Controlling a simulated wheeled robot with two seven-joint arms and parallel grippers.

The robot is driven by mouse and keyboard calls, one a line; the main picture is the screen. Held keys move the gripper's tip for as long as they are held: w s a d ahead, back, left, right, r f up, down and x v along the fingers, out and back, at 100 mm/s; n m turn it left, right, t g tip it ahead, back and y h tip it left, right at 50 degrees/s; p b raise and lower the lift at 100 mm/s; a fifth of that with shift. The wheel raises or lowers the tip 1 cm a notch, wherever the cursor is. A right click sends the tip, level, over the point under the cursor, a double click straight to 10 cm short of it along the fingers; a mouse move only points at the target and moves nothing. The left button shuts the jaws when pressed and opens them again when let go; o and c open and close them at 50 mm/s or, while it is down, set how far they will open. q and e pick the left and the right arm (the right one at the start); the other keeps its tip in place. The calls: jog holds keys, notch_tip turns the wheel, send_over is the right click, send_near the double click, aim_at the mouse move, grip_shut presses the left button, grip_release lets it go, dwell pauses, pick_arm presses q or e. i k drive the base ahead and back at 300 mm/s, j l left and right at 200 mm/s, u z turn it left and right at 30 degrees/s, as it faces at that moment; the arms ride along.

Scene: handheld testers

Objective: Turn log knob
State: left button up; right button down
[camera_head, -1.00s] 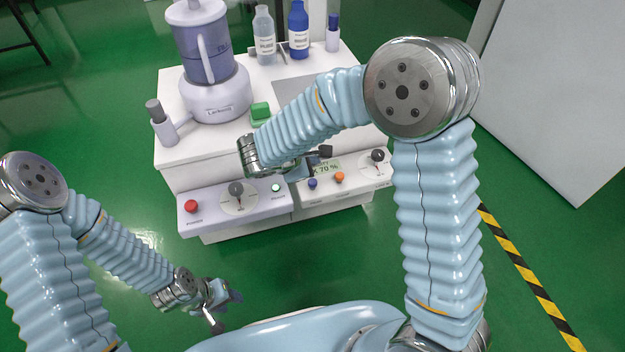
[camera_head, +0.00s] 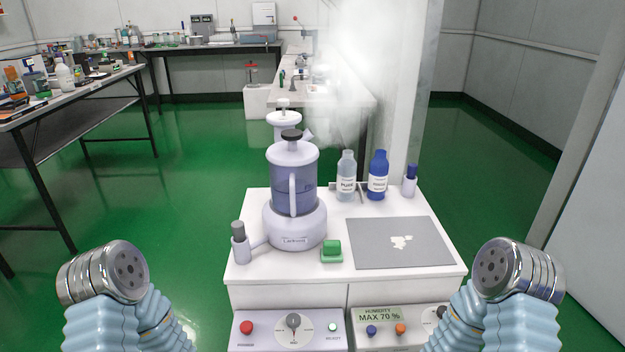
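Two control panels sit on the front of a white workstation. The left panel (camera_head: 240,343) has a dial with a dark knob (camera_head: 293,320), a red button (camera_head: 246,328) and a pale button (camera_head: 333,327). The right panel has a display reading "HUMIDITY MAX 70 %" (camera_head: 379,314), a blue knob (camera_head: 371,330), an orange knob (camera_head: 400,328) and a dark knob (camera_head: 441,312) at its right end, partly hidden by my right arm. I cannot read which knob is labelled log. Only the upper parts of my arms show at the lower corners; both grippers are out of view.
On the workstation stand a lilac blender-like machine (camera_head: 294,226), a green block (camera_head: 331,247), a grey mat (camera_head: 370,255) with pale flakes, and bottles (camera_head: 377,176). White vapour (camera_head: 350,70) hangs behind. Green floor is open on both sides.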

aim_at(443, 309)
jog(key=z, duration=1.05)
